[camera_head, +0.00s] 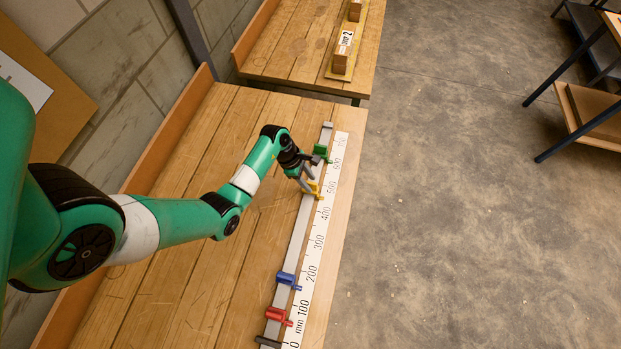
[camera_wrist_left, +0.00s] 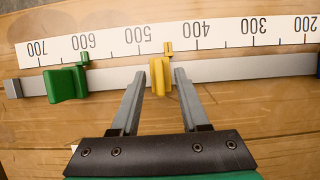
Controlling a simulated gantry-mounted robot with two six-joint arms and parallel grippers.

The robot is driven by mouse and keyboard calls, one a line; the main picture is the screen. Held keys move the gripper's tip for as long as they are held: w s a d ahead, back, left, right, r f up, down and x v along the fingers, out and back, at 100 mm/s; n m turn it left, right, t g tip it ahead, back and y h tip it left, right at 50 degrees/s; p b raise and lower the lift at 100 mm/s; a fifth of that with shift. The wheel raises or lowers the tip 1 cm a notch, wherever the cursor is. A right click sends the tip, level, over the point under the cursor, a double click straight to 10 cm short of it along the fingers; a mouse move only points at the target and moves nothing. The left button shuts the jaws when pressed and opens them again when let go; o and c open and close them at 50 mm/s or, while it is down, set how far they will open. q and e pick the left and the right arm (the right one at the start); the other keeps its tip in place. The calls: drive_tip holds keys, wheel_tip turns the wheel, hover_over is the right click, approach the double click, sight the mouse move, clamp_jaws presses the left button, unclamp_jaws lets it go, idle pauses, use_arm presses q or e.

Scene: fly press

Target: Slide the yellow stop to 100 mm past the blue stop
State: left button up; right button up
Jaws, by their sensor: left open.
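The yellow stop (camera_head: 314,188) sits on the grey rail (camera_head: 300,222), its pointer about midway between the 400 and 500 marks. In the left wrist view the yellow stop (camera_wrist_left: 158,78) shows between my open fingertips, with a gap on each side. My left gripper (camera_head: 308,180) is open at the rail and holds nothing. The blue stop (camera_head: 287,279) is lower on the rail, its pointer between the 100 and 200 marks. Only an edge of the blue stop (camera_wrist_left: 318,65) shows at the right of the wrist view. My right gripper is out of view.
A green stop (camera_head: 321,151) stands near the rail's far end, beyond the yellow one. A red stop (camera_head: 275,315) is near the zero end. The white millimetre scale (camera_head: 314,250) runs alongside. The rail between yellow and blue stops is clear.

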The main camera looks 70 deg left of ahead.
use_arm(q)
drive_tip(key=shift+x, duration=0.9)
drive_tip(key=shift+r, duration=0.1)
clamp_jaws()
idle(0.7)
